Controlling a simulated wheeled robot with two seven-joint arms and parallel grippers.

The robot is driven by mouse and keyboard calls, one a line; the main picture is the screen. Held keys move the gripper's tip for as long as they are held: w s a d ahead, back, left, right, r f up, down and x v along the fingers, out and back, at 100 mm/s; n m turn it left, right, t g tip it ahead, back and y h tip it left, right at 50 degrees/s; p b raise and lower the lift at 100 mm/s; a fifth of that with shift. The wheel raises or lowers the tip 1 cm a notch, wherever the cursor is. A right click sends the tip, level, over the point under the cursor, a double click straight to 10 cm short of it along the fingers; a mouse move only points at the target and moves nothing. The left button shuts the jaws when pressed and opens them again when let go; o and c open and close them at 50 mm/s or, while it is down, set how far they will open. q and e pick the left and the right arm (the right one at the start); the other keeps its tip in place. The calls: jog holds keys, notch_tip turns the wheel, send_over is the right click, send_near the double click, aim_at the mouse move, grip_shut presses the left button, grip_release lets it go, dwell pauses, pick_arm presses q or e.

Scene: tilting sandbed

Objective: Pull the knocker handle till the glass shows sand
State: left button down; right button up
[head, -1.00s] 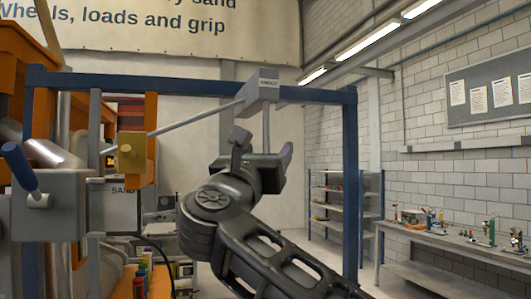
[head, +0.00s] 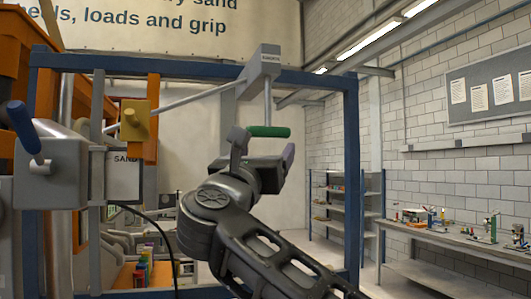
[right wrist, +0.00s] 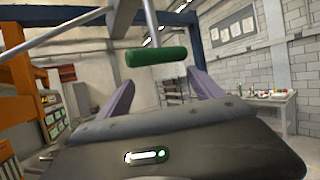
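The knocker handle is a green bar (head: 268,131) hanging on a thin grey rod below a grey knocker box (head: 262,68). In the right wrist view the green bar (right wrist: 157,56) shows whole, just beyond the purple fingertips. My right gripper (head: 262,150) is below the bar in the head view. Its two fingers stand apart with nothing between them in the right wrist view (right wrist: 161,80). I cannot tell whether a finger touches the bar. My left gripper is out of view. I cannot make out the glass or any sand in it.
A blue frame (head: 352,190) surrounds the knocker. A grey box with a blue lever (head: 22,127), a yellow block (head: 135,120) and a SAND panel (head: 124,178) stand at left. A shelf rack (head: 335,205) and bench (head: 450,243) are farther right.

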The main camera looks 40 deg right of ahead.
jog(key=shift+s, duration=0.1)
jog(key=b+v, duration=0.3)
jog(key=v, duration=0.4)
jog(key=shift+a+f+b, duration=0.2)
jog(key=shift+a+b, duration=0.1)
jog(key=shift+b, duration=0.1)
jog(key=shift+s, duration=0.1)
